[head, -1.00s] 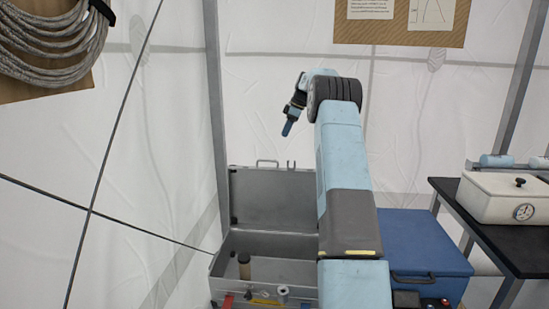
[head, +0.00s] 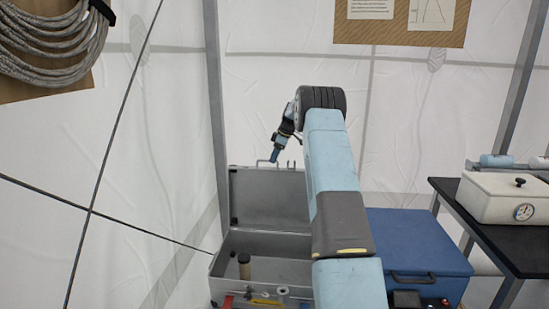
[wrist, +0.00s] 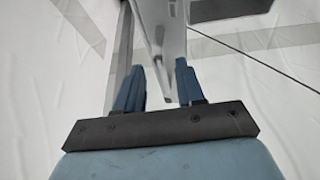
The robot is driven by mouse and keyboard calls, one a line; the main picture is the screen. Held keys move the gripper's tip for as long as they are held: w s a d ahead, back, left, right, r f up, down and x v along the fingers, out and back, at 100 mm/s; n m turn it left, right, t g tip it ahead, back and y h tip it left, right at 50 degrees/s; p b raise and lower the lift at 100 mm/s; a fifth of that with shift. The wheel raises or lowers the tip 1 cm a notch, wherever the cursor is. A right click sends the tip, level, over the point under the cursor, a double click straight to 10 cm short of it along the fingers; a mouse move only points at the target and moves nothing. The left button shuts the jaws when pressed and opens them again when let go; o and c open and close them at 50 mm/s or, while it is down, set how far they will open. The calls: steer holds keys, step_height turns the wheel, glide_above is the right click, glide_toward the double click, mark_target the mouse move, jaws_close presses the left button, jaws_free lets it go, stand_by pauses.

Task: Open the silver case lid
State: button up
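The silver case (head: 262,243) stands at the lower middle of the head view. Its lid (head: 268,195) stands upright at the back, so the case is open. A handle and a latch show on the lid's top edge. My gripper (head: 275,157) points down at the lid's top edge near the handle; I cannot tell whether it touches. In the wrist view, my gripper's two blue fingers (wrist: 157,82) are apart with a gap between them. A grey metal edge, likely the lid (wrist: 172,60), shows just beyond the fingers. My arm hides the case's right part.
A blue box (head: 415,250) stands right of my arm. A black table (head: 475,215) bears a white box with a dial (head: 500,197). Tent walls close off the back.

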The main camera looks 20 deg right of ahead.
steer(key=shift+f, duration=0.2)
jaws_close()
stand_by(0.3)
steer(key=shift+r, duration=0.1)
